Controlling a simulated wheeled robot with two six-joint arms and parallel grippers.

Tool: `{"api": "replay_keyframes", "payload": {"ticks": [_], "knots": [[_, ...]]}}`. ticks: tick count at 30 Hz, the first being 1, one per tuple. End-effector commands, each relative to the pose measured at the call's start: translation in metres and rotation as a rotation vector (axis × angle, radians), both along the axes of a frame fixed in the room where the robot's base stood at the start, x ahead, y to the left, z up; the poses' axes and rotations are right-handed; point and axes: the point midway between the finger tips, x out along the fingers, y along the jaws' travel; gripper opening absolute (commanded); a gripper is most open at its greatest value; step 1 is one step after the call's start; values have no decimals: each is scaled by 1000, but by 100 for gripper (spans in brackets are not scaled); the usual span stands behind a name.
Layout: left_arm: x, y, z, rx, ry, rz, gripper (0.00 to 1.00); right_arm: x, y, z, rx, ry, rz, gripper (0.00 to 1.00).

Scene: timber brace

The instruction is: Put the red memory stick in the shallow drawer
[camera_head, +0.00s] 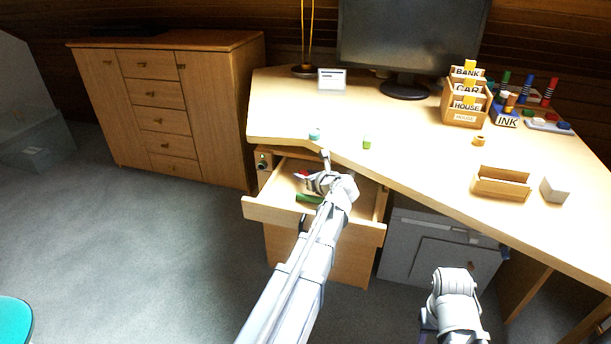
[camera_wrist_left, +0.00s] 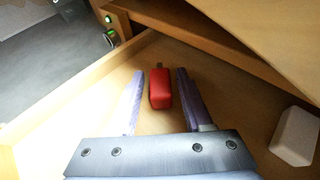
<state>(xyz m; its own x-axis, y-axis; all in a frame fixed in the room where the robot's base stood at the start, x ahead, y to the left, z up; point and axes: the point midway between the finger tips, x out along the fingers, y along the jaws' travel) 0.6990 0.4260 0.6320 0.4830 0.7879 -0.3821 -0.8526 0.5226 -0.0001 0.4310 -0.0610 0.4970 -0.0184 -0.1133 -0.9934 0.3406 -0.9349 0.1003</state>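The pulled-out drawer (camera_head: 262,211) under the desk's left part is open and shallow. The red memory stick (camera_wrist_left: 160,88) lies on the drawer floor in the left wrist view, its metal plug pointing away from me; a bit of its red (camera_head: 303,174) shows in the head view. My left gripper (camera_wrist_left: 160,75) reaches into the drawer, with one finger on each side of the stick and a narrow gap on both sides. In the head view the left gripper (camera_head: 312,180) partly covers the drawer's inside. My right arm is at the lower right; its fingers do not show.
A green item (camera_head: 308,198) lies in the drawer near its front, and a white block (camera_wrist_left: 295,136) lies at the right in the left wrist view. The desk top (camera_head: 400,135) holds a wooden tray (camera_head: 500,184), a monitor and letter boxes. Open carpet lies left of the drawer.

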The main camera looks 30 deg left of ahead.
Motion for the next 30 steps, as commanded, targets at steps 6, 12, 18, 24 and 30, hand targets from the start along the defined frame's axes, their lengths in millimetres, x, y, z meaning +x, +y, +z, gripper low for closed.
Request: {"api": "replay_keyframes", "payload": {"ticks": [6,12,18,24,30], "knots": [[0,0,0,0,0,0,60,0,0,0,0,0,0,50],[0,0,7,0,0,0,60,0,0,7,0,0,-1,50],[-20,-29,22,1,1,-3,60,0,-1,22,-2,0,-3,50],[-39,-62,37,0,1,-4,60,0,-1,37,-5,0,-7,50],[-53,-85,46,1,1,-2,60,0,-1,47,-7,0,-9,50]]}}
